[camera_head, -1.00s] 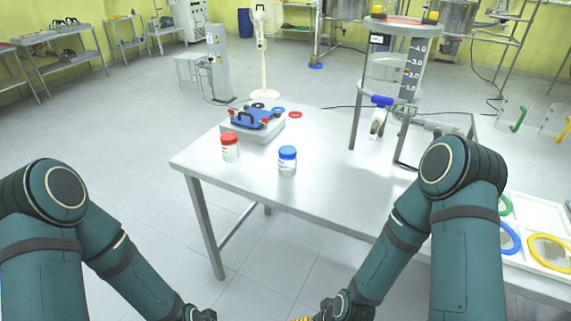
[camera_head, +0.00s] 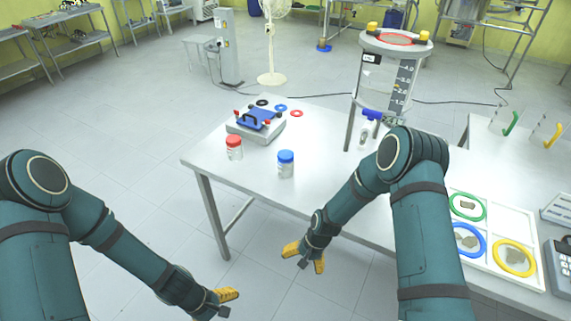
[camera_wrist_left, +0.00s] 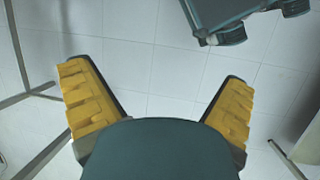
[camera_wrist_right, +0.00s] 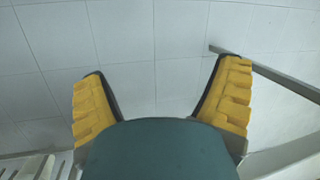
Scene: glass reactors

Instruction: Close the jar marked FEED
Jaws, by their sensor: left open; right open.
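Two small clear jars stand upright on the steel table (camera_head: 222,176). One has a red lid (camera_head: 233,141) on its body (camera_head: 234,154), the other a blue lid (camera_head: 286,157) on its body (camera_head: 286,171). Both lids look seated; I cannot tell how tightly. I cannot read FEED on either jar. My left gripper (camera_head: 226,302) is open and empty, low in front of the table. My right gripper (camera_head: 304,258) is open and empty, below and in front of the table's near edge. Both wrist views show only floor between the fingers.
A grey device with a blue top (camera_head: 258,119) stands behind the jars, with loose rings near it. A graduated glass vessel (camera_head: 388,80) on a stand is at the back right. A white tray (camera_head: 487,278) with coloured rings lies at right. The table's front left is clear.

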